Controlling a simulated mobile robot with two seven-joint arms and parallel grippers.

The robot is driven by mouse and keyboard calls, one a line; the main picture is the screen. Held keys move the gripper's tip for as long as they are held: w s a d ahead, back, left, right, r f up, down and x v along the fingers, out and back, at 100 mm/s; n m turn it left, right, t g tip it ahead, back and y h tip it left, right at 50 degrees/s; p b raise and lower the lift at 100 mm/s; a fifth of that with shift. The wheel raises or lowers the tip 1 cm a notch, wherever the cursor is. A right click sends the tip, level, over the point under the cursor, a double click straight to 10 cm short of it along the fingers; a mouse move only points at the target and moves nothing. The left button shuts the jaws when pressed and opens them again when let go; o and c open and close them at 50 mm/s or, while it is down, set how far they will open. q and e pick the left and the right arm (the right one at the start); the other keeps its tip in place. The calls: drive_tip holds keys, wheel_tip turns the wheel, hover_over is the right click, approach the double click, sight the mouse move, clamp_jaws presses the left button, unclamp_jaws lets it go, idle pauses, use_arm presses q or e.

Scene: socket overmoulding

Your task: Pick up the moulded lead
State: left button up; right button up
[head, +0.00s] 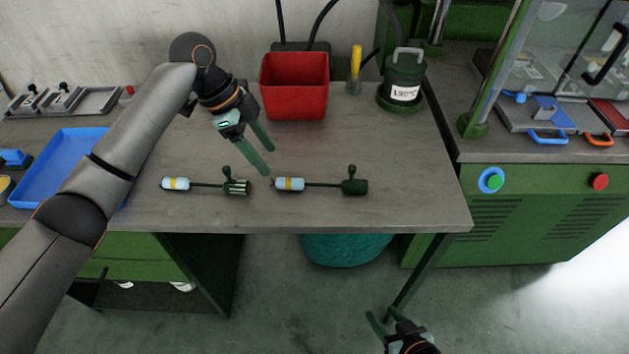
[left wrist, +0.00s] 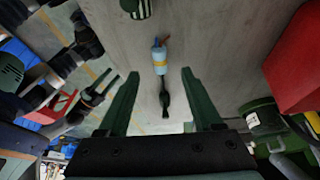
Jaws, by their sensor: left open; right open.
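Two leads lie on the grey table. The left lead (head: 207,185) has a light blue body with a yellow band, a dark cable and a pale-striped green end. The right lead (head: 320,185) is similar, but its end is plain dark green. My left gripper (head: 268,160) is open and empty, above the table just behind the right lead's blue end. In the left wrist view the right lead (left wrist: 160,60) shows between the open fingers (left wrist: 160,73), apart from them. The striped end (left wrist: 140,8) shows at the top. My right gripper (head: 382,314) is open and empty, low in front of the table.
A red bin (head: 294,88), a yellow-handled tool (head: 355,68) and a dark green canister (head: 404,75) stand at the back. A blue tray (head: 62,160) lies at the left. A green machine (head: 540,205) stands at the right. The table's front right is clear.

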sight(283, 179)
use_arm(q)
drive_tip(key=x, duration=0.7)
drive_tip(key=shift+d+f+b, duration=0.2)
drive_tip(key=shift+f+b, duration=0.1)
drive_tip(key=shift+c, duration=0.3)
clamp_jaws()
